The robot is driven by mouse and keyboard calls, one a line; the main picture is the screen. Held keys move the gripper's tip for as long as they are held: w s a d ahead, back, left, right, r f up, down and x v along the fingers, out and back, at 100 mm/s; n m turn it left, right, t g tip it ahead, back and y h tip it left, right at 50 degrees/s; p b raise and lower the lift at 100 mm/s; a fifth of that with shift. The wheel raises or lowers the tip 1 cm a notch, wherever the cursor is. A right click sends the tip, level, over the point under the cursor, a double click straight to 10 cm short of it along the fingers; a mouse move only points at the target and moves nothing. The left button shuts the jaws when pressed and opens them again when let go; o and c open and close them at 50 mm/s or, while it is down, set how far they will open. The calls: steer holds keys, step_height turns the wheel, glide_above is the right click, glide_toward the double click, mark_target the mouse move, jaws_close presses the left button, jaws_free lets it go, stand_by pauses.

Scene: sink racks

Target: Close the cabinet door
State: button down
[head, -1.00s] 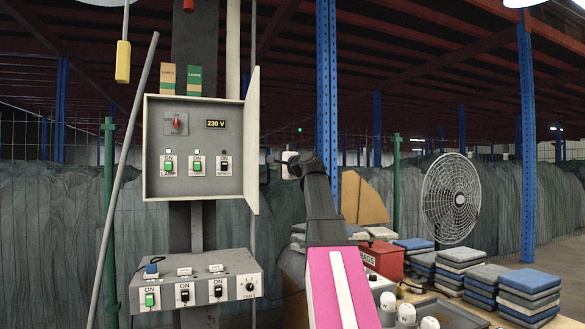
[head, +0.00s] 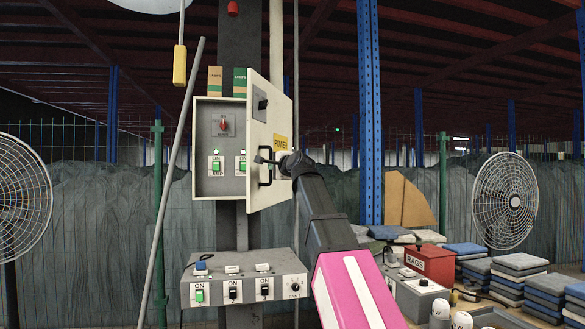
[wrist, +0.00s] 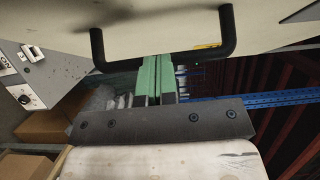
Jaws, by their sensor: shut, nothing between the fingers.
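The door's outer face bears a yellow POWER label and a black handle (head: 265,172); the handle also shows in the wrist view (wrist: 200,53). My gripper (head: 262,160) is at the handle, its green fingers (wrist: 159,60) shut and empty against or very near the bar. Contact is unclear.
A switch box (head: 240,275) sits below the cabinet. A yellow pendant (head: 180,65) and slanted grey pole (head: 185,120) are to the left.

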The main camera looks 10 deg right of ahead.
steer(key=w+a, duration=0.5)
steer(key=a, duration=0.4)
steer(key=w+a, duration=0.5)
steer(key=a, duration=0.5)
steer(key=w+a+h, duration=0.1)
steer(key=w+a, duration=0.5)
steer(key=w, duration=0.5)
steer(key=w+a+m+h, duration=0.1)
steer(key=w+a, duration=0.6)
steer(key=w, duration=0.4)
steer(key=shift+a+m+t, duration=0.15)
steer(key=shift+m+t, duration=0.15)
steer(key=shift+t, duration=0.1)
